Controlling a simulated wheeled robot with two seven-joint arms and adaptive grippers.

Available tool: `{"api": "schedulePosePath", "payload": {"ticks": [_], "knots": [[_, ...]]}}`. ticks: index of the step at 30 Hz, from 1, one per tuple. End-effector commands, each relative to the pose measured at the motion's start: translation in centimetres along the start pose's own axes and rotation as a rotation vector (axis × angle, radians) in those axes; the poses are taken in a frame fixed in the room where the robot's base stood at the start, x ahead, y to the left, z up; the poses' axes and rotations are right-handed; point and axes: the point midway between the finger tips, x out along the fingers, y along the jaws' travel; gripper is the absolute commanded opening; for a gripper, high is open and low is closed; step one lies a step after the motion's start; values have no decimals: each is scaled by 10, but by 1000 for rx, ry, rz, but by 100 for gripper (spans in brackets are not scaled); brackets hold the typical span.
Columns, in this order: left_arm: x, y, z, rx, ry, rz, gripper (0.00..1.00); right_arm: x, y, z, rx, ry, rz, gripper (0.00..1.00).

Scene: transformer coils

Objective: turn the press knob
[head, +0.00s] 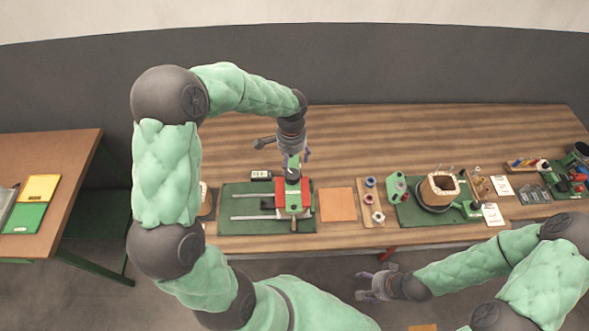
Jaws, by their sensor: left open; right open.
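The press (281,204) is a red and green block on a green base plate (240,188) with two pale rails, near the middle of the wooden table. A dark round knob (292,174) shows on top of it. My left gripper (294,160) points down directly above the knob, with its fingers open close to it. I cannot tell whether they touch it; the fingers partly hide the knob's top. My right gripper (366,286) is open and empty, in front of the table's front edge and apart from the press.
An orange square pad (338,204) lies right of the press. Beyond it are a wooden strip of small rings (364,215), a green block (397,187) and a coil (440,187) on a green mat. A side table (62,160) stands left.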

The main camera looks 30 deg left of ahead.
Motion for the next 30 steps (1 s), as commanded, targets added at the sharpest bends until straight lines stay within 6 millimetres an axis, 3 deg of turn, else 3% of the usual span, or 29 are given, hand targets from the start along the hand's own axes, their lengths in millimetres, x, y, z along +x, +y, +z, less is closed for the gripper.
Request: {"api": "schedulePosePath", "payload": {"ticks": [9, 15, 28, 29, 30], "knots": [[57, 1, 0, 0, -3, 3, 74, -3, -1, -1, 0, 2, 0, 74], [82, 1, 0, -1, -1, 2, 74, -3, -1, -1, 0, 2, 0, 74], [92, 1, 0, 0, 1, 1, 74, -4, -1, -1, 0, 2, 0, 74], [92, 1, 0, 0, 1, 1, 71, -4, -1, -1, 0, 2, 0, 74], [91, 1, 0, 0, 1, 1, 59, -4, -1, -1, 0, 2, 0, 74]]}}
